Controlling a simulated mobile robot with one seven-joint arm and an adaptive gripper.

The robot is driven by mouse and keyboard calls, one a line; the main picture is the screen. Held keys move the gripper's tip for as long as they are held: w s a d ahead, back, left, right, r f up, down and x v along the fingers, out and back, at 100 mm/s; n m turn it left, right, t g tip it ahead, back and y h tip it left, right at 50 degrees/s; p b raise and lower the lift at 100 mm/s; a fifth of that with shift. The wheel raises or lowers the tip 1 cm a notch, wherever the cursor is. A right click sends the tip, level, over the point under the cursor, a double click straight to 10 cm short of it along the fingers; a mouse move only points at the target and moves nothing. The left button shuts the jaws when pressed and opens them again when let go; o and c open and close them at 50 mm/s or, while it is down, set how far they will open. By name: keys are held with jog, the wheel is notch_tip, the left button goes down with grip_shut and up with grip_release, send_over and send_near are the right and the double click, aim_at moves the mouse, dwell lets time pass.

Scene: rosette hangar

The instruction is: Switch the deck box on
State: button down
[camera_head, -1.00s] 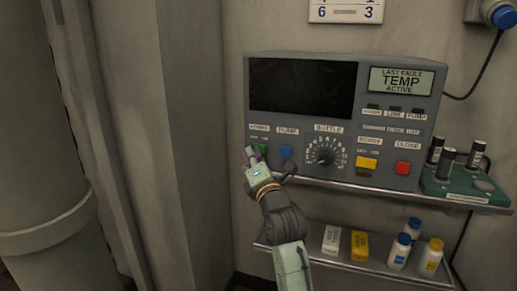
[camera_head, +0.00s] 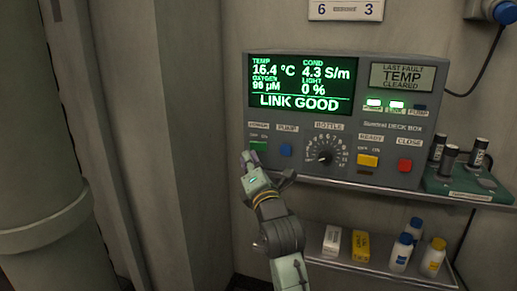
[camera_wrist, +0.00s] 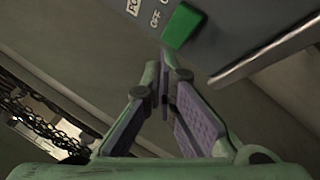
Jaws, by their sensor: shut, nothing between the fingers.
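The deck box (camera_head: 395,142) is a grey panel on a shelf against the wall. Its main screen (camera_head: 300,84) is lit green with readings and "LINK GOOD". The small fault screen (camera_head: 403,77) reads "LAST FAULT TEMP CLEARED". Two of the three lamps (camera_head: 385,103) glow white. The green power rocker (camera_head: 258,146) is at the panel's left, and it also shows in the wrist view (camera_wrist: 183,26). My gripper (camera_head: 249,157) is shut and empty, its tips just below the green rocker; in the wrist view the closed fingertips (camera_wrist: 168,52) are close to it. Whether they touch is unclear.
The panel also has a blue pump switch (camera_head: 286,150), a bottle dial (camera_head: 325,156), a yellow switch (camera_head: 367,160) and a red button (camera_head: 404,165). Dark cylinders stand on a green base (camera_head: 465,186) at right. Bottles and boxes sit on the lower shelf (camera_head: 335,262).

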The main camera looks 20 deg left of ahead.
jog(key=shift+s+a, duration=0.15)
jog(key=shift+s, duration=0.45)
jog(key=shift+s+a, duration=0.15)
jog(key=shift+s, duration=0.45)
